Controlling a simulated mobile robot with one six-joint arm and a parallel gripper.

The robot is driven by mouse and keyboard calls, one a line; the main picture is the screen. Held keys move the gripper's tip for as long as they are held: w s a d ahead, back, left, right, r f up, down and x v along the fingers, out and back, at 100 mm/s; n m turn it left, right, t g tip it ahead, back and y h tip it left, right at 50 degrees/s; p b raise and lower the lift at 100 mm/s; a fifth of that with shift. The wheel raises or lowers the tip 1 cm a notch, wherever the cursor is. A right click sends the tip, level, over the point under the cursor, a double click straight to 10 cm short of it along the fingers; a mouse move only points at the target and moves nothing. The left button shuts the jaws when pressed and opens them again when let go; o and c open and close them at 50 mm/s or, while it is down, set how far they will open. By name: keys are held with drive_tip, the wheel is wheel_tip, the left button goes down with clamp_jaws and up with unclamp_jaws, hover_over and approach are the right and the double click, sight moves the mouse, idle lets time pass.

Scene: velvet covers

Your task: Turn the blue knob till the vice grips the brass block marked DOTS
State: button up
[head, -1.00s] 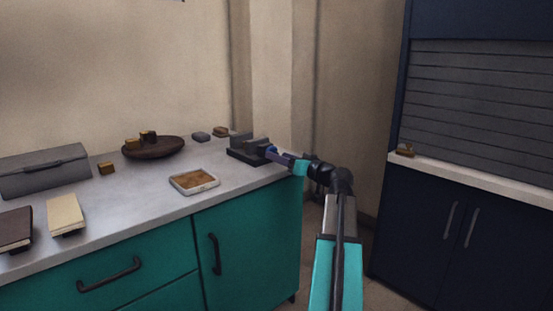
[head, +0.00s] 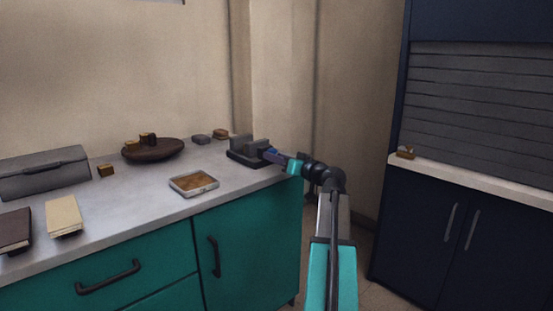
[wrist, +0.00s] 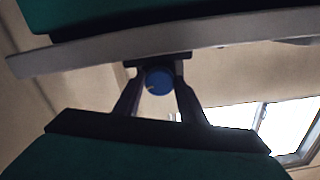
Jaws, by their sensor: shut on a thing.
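The vice (head: 243,150) is a dark grey block with upright jaws on a black base, at the right end of the counter. Its blue knob (head: 268,153) faces my arm; it also shows as a blue disc in the wrist view (wrist: 159,80). My gripper (head: 275,156) is at the knob, its two dark fingers on either side of it and shut on it. In the wrist view the fingers (wrist: 158,92) flank the knob. I cannot make out a brass block between the vice jaws or any DOTS mark from here.
On the counter (head: 130,200) are a tray (head: 193,184), a brown bowl (head: 153,151) with small blocks, a lone brass-coloured block (head: 106,170), a grey box (head: 43,173) and two books (head: 63,216). A brown brush-like thing (head: 405,152) lies on the right cabinet's ledge.

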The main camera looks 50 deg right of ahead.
drive_tip(key=shift+r+m+p, duration=0.1)
drive_tip(key=shift+m+p, duration=0.2)
drive_tip(key=shift+m, duration=0.1)
drive_tip(key=m+p, duration=0.2)
drive_tip(key=m, duration=0.1)
drive_tip(key=shift+a+r+p, duration=0.1)
drive_tip(key=shift+p, duration=0.2)
drive_tip(key=m+p, duration=0.3)
drive_tip(key=m, duration=0.1)
drive_tip(key=shift+m, duration=0.4)
drive_tip(key=m+p, duration=0.5)
drive_tip(key=shift+r, duration=0.1)
drive_tip(key=shift+m+p, duration=0.75)
drive_tip(key=shift+m, duration=0.45)
drive_tip(key=o, duration=1.1)
drive_tip(key=shift+c, duration=0.2)
